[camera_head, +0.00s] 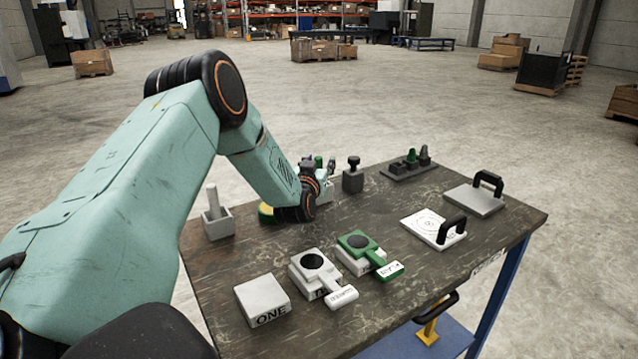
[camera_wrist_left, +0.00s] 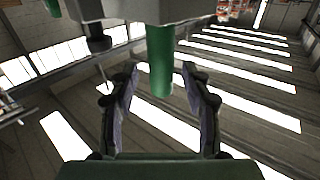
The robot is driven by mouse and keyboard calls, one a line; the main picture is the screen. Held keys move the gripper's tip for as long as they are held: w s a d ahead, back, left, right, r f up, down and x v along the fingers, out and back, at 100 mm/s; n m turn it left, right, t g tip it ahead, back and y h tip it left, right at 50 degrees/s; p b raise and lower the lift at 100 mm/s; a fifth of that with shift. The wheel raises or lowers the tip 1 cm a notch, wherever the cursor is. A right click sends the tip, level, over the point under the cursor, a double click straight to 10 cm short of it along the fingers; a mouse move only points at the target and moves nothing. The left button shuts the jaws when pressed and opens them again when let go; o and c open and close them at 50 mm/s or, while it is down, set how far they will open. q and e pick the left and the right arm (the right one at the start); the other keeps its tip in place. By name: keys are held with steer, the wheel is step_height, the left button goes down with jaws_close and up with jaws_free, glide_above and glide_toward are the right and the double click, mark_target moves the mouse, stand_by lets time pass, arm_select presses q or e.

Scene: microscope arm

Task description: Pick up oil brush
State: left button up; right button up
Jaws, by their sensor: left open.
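My left gripper (camera_head: 319,167) is at the table's far-left side, its fingers showing just beyond my wrist. In the left wrist view its two dark fingers (camera_wrist_left: 160,82) stand open, apart on both sides. A green cylinder (camera_wrist_left: 160,62) hangs in from the top of that view between the fingers, with a gap on each side. A small green piece (camera_head: 318,161) also shows between the fingertips in the head view. I cannot tell for sure which thing is the oil brush; bristles are not visible. My right gripper is not in view.
On the worn table (camera_head: 375,312) are a grey holder with an upright handle (camera_head: 218,224), a black knobbed weight (camera_head: 353,178), a white block marked ONE (camera_head: 262,300), a green tagged block (camera_head: 358,244) and handled plates (camera_head: 473,201). A yellow-green item (camera_head: 266,213) is partly behind my wrist.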

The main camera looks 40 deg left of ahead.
arm_select(q)
steer(key=shift+a, duration=0.25)
steer(key=shift+w+d+f, duration=0.1)
steer(key=shift+w+d, duration=0.1)
steer(key=shift+w, duration=0.05)
steer(key=c, duration=0.3)
steer(key=shift+s+a, duration=0.1)
steer(key=shift+s, duration=0.1)
steer(key=c, duration=0.5)
jaws_close()
steer(key=shift+w, duration=0.1)
step_height(320, 180, up, 9)
steer(key=shift+r+p, duration=0.15)
steer(key=shift+p, duration=1.05)
steer(key=shift+r, duration=0.4)
